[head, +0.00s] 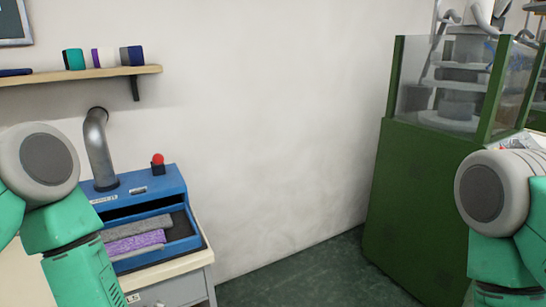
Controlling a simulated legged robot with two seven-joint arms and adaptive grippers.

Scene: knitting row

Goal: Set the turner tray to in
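The blue turner machine (150,185) stands on a pale-topped cabinet at the lower left, with a grey bent pipe (97,145) rising from its top. Its tray (178,247) sticks out at the front, below a dark slot. A grey knitted piece (140,226) and a purple one (136,243) lie in the tray. A red ball-shaped knob (157,158) sits on a small black block on the machine's top. My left arm covers the machine's left part and the tray's left end. Neither of my grippers is in view; only arm links show at both sides.
A shelf (80,76) on the wall above holds several coloured rolls. A green machine (416,200) with clear panels stands at the right, partly behind my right arm. The dark green floor (320,275) between it and the cabinet is clear.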

